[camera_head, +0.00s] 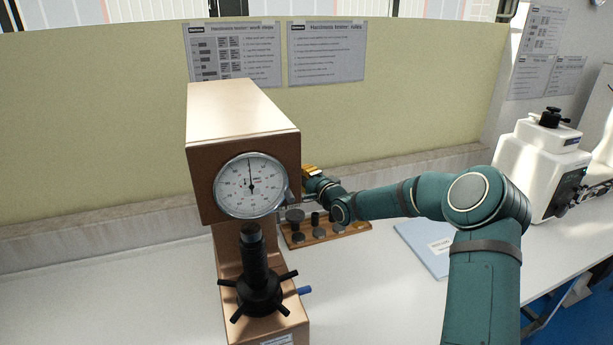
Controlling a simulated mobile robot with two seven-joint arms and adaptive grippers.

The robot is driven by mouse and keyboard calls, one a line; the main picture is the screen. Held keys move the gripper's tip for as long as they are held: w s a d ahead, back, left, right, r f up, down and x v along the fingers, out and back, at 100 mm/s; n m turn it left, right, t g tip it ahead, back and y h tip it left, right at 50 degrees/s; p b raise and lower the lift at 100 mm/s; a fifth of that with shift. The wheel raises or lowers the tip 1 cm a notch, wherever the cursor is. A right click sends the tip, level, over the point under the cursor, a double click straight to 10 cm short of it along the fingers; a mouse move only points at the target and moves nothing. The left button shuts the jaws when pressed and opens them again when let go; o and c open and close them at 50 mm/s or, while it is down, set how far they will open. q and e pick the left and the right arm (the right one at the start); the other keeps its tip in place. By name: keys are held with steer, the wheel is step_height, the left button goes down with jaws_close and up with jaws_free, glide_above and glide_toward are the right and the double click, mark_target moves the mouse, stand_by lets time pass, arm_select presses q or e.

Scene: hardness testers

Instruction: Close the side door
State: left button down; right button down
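A brown and cream hardness tester (243,130) with a round dial gauge (250,186) on its front stands at the centre of the table. A black spindle with a spoked handwheel (259,287) is below the dial. I cannot make out a side door; the tester's right side is turned mostly out of sight. My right gripper (311,177), with orange-yellow parts, is beside the right side of the tester's head. Its fingertips are small and partly hidden, so I cannot tell whether it touches the tester or is open. My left gripper is not in view.
A wooden tray (354,229) with several dark metal pieces lies behind my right forearm. A light blue booklet (425,243) lies to its right. A white machine (540,165) stands at the far right. A yellow-green partition (400,110) closes off the back. The table's left is clear.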

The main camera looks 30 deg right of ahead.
steer(key=s+a+b, duration=0.2)
steer(key=a+b, duration=0.1)
steer(key=a, duration=0.3)
steer(key=shift+s, duration=0.15)
steer(key=shift+a, duration=0.1)
stand_by(0.6)
